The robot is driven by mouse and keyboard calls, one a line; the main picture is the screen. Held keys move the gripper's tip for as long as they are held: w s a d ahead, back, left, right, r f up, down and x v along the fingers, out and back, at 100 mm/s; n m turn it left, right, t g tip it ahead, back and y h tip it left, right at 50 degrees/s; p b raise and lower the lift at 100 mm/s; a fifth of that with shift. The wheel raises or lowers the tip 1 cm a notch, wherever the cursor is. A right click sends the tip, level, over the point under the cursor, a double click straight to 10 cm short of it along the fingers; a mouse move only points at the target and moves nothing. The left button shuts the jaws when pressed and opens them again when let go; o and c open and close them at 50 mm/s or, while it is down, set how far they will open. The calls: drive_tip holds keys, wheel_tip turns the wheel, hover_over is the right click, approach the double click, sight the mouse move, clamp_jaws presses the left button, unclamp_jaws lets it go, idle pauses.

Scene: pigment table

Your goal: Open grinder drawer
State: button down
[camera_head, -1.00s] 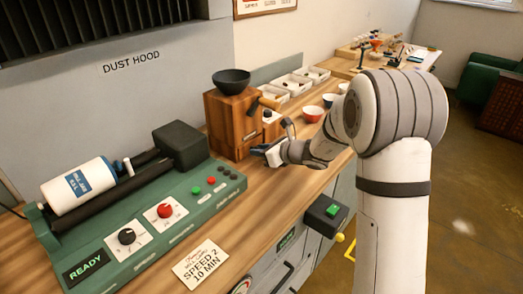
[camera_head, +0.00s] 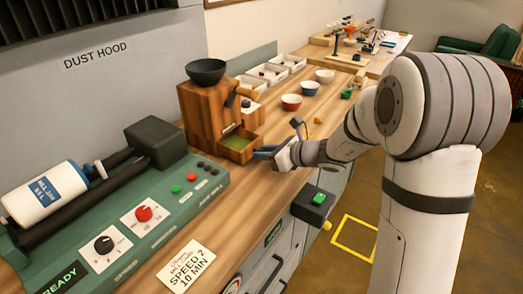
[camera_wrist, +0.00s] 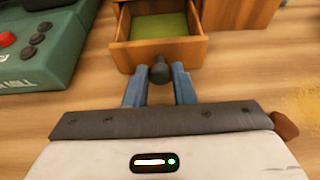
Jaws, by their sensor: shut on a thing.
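The wooden grinder (camera_head: 206,108) stands on the bench with a black bowl on top. Its drawer (camera_head: 237,146) is pulled out at the front, and its green inside shows. In the wrist view the drawer (camera_wrist: 159,52) is open toward me, with a dark round knob (camera_wrist: 159,71) on its front. My gripper (camera_head: 264,152) is at the drawer front. In the wrist view the blue fingers of my gripper (camera_wrist: 160,83) are shut on the knob, one on each side.
A green mill machine (camera_head: 130,215) with a white jar lies to the left. Small bowls (camera_head: 292,101) and white trays (camera_head: 264,76) stand behind to the right. A black box with a green button (camera_head: 313,204) sticks out at the bench's front edge. Bare wood lies around the gripper.

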drive_tip(key=c, duration=1.3)
unclamp_jaws()
drive_tip(key=shift+w, duration=0.2)
drive_tip(key=shift+c, duration=0.2)
drive_tip(key=shift+o, duration=0.4)
drive_tip(key=v, duration=0.7)
drive_tip(key=shift+s+d+r, duration=0.15)
drive_tip(key=shift+s+d, duration=0.1)
drive_tip(key=shift+s, duration=0.05)
